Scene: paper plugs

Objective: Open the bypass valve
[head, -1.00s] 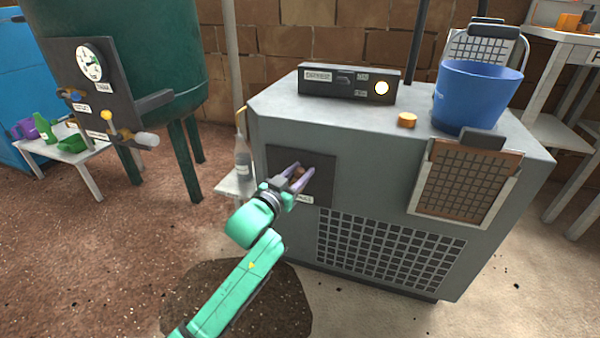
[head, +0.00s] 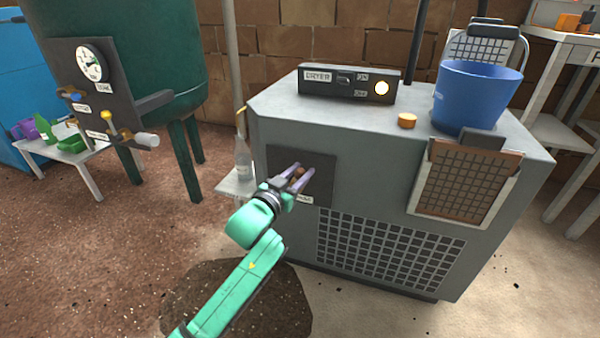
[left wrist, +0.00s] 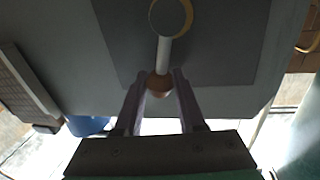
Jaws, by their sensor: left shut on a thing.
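The valve sits on a dark square panel (head: 323,186) on the front of the grey dryer cabinet. In the left wrist view it has a round hub with a yellowish rim (left wrist: 170,16), a pale lever (left wrist: 163,52) and a brown knob (left wrist: 158,86) at the lever's end. My left gripper (head: 301,171) reaches the panel from below. Its two purple fingers are shut on the knob, one on each side, as the left wrist view (left wrist: 161,78) also shows. In the head view the fingers hide most of the valve, and the label under it is partly covered. My right gripper is not in view.
On the cabinet top stand a dryer switch box (head: 347,84), an orange knob (head: 407,120) and a blue bucket (head: 475,95). A framed mesh filter (head: 467,180) hangs on the front right. A bottle (head: 242,160) stands close left of the panel. A green tank (head: 120,60) stands further left.

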